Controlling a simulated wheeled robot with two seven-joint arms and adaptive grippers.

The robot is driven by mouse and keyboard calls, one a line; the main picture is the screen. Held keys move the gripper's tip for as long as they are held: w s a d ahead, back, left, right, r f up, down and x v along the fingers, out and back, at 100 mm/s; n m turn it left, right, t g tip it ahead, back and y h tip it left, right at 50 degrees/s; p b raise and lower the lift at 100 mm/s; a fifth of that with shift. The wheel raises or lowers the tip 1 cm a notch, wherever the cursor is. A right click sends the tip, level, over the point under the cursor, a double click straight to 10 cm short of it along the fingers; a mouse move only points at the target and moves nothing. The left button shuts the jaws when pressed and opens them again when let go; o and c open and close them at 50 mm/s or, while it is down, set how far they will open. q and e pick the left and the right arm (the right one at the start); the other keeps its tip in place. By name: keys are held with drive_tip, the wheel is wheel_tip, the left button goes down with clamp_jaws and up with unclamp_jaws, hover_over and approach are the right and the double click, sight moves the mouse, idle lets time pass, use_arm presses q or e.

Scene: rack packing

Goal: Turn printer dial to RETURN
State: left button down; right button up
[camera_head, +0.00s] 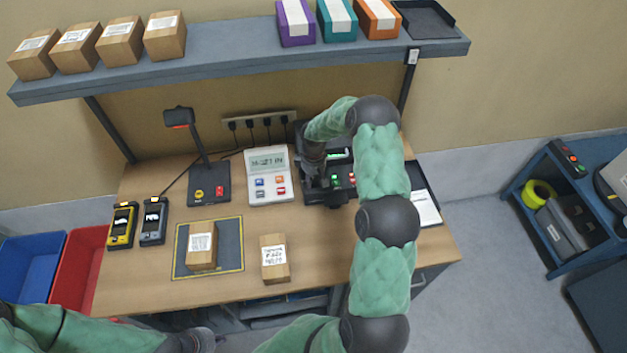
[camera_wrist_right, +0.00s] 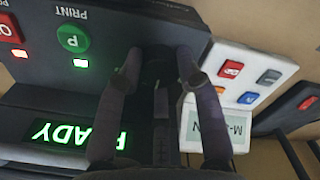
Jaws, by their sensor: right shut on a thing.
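The dark label printer (camera_head: 345,190) stands at the back right of the bench. In the right wrist view the printer (camera_wrist_right: 110,30) shows a green PRINT button (camera_wrist_right: 73,38), part of a red button (camera_wrist_right: 8,28) and an upside-down lit display (camera_wrist_right: 75,134) reading READY. My right gripper (camera_wrist_right: 160,70) is shut on the dark printer dial (camera_wrist_right: 158,58), with a finger on each side. The dial's pointer and setting labels are hidden or too dark to read. In the head view my right gripper (camera_head: 313,170) is over the printer's left side. My left gripper (camera_head: 200,341) is at the bottom edge, its fingers unclear.
A white keypad unit (camera_head: 270,178) stands just left of the printer. A scanner stand (camera_head: 209,184), two handheld devices (camera_head: 138,224) and two cartons (camera_head: 275,260) are on the bench. A clipboard (camera_head: 427,208) lies right of the printer. A loaded shelf (camera_head: 240,66) hangs above.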

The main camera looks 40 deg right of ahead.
sight(313, 180)
drive_tip(key=o, duration=1.2)
drive_tip(key=shift+c, duration=0.2)
wheel_tip(313, 180, up, 12)
